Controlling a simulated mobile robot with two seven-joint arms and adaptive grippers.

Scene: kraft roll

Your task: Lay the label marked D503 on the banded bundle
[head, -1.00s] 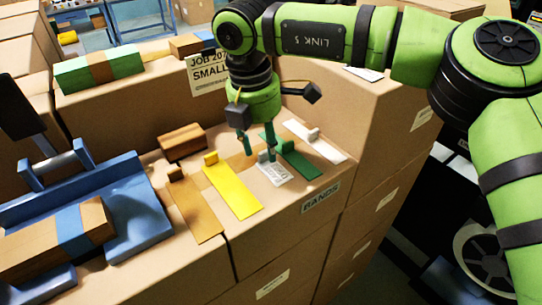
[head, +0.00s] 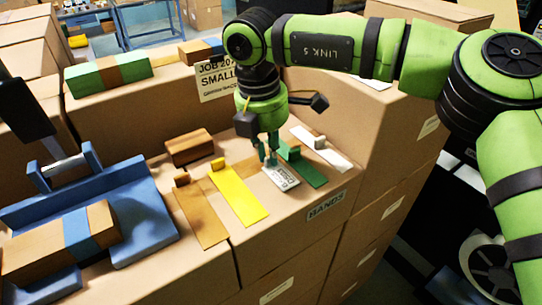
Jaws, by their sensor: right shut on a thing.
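A small white label (head: 283,179) with dark print lies on the cardboard surface between the yellow and green bands; its print is too small to read surely. My right gripper (head: 269,161) points down at the label's far end, its fingers close together and shut on it. A wooden bundle with a blue band (head: 78,230) around it lies in the blue fixture (head: 148,220) at the left, well away from the gripper. My left gripper is not in view.
Brown (head: 201,215), yellow (head: 240,195), green (head: 305,168) and white (head: 322,146) bands lie around the label. A wooden block (head: 189,147) sits behind. A green bundle (head: 108,74) lies on the raised box at the back. A black handle (head: 22,105) stands over the fixture.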

